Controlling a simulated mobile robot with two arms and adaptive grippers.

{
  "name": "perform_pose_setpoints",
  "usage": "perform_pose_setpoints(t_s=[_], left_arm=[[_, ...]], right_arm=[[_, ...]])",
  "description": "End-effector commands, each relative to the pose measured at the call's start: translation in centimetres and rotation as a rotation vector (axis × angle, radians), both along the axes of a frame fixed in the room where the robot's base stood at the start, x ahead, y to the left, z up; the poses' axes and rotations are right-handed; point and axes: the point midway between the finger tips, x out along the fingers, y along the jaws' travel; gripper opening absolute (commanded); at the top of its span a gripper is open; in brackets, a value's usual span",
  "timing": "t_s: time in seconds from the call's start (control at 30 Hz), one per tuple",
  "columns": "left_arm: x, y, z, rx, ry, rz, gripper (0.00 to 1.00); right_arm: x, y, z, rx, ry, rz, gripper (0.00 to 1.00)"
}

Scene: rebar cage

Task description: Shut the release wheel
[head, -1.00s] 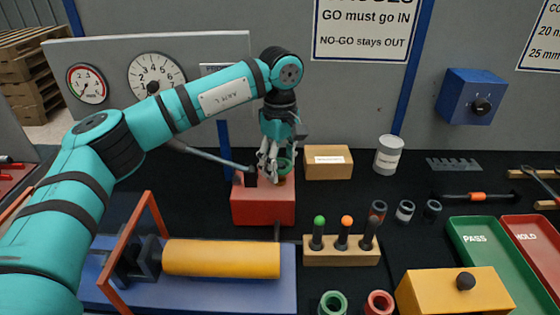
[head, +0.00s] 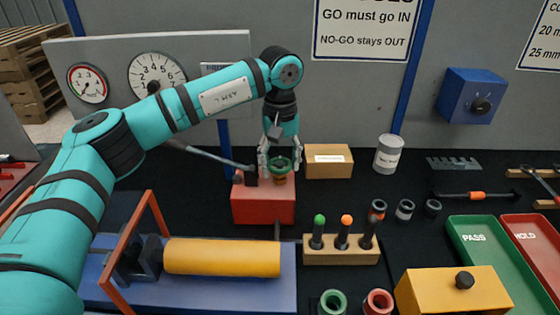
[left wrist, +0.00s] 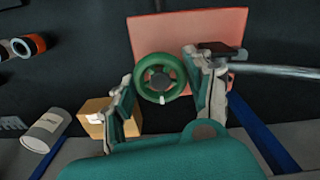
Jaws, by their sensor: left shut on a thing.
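The release wheel (head: 279,163) is a small green ring on top of the red pump block (head: 262,209). My left gripper (head: 280,172) points down from above, with one finger on each side of the wheel. In the left wrist view its fingers (left wrist: 160,84) are shut on the wheel's rim from left and right. My right gripper is in neither view.
A grey lever (head: 213,156) runs left from the pump. A cardboard box (head: 328,170) and a grey can (head: 389,155) stand to the right. A yellow cylinder (head: 221,257) and a wooden gauge rack (head: 341,251) lie in front.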

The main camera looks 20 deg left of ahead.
Motion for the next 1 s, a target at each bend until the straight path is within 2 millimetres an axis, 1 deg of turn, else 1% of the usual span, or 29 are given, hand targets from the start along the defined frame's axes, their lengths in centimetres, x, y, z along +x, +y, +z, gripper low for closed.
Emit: perform_pose_setpoints(t_s=[0.03,0.47,0.5,0.63,0.67,0.9,1.0], left_arm=[[0.15,0.02,0.3,-0.003,-0.007,-0.004,0.21],[0.15,0.01,0.31,-0.003,-0.008,-0.013,0.21],[0.15,0.01,0.31,-0.003,-0.008,-0.013,0.58],[0.11,0.01,0.22,-0.002,-0.005,-0.012,0.75],[0.09,0.01,0.19,-0.001,-0.005,-0.012,0.78],[0.05,0.01,0.12,0.0,-0.002,-0.012,0.78],[0.06,0.01,0.61,0.0,-0.004,-0.012,0.78]], right_arm=[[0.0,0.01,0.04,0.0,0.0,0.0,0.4],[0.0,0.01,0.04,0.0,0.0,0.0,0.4],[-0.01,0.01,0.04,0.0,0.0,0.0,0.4],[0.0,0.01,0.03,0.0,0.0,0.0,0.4],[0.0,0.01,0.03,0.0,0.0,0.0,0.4],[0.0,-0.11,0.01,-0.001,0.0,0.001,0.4],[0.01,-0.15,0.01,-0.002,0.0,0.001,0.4]])
